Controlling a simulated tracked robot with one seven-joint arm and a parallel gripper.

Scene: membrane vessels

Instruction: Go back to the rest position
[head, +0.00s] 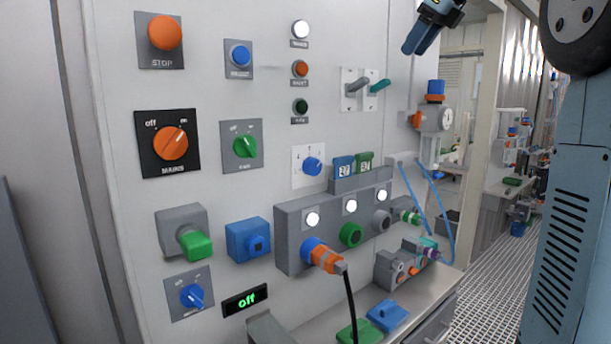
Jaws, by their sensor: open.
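My gripper (436,22) shows at the top of the head view, right of centre, with blue fingers pointing down and left. It is open and nothing shows between its fingers. It hangs apart from the light control panel (225,85), above and to the right of the two toggle levers (355,86). The upper part of the gripper and its link to the arm are cut off by the top edge.
The panel carries an orange stop button (165,33), a mains knob (170,142) and a socket box (290,232) with an orange plug (325,259). A blue-topped gauge (436,118) stands below my gripper. Grated floor (485,270) lies open at right.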

